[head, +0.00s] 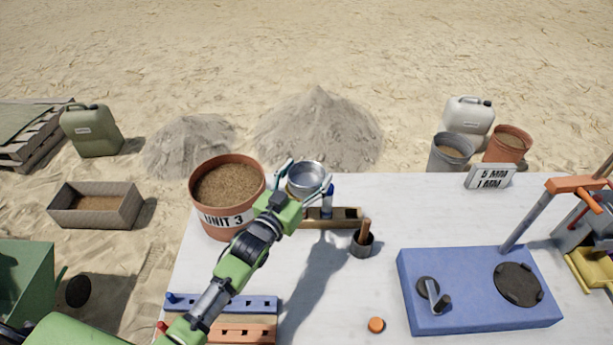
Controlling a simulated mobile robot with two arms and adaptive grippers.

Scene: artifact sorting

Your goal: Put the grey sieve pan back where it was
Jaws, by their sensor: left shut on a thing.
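The grey sieve pan (306,175) is a round metal pan near the far edge of the white table, just right of the bucket marked UNIT 3. My left gripper (304,188) is shut on the pan, with green fingers at its left and right sides. The pan is near the left end of a wooden slotted block (337,217). I cannot tell whether it touches anything below, as my gripper hides its underside. My right gripper is not in view.
The UNIT 3 bucket (228,192) of soil stands close on the left. A dark cup (362,244) with a brush or handle stands right of the block. A blue box (478,290) fills the table's right.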

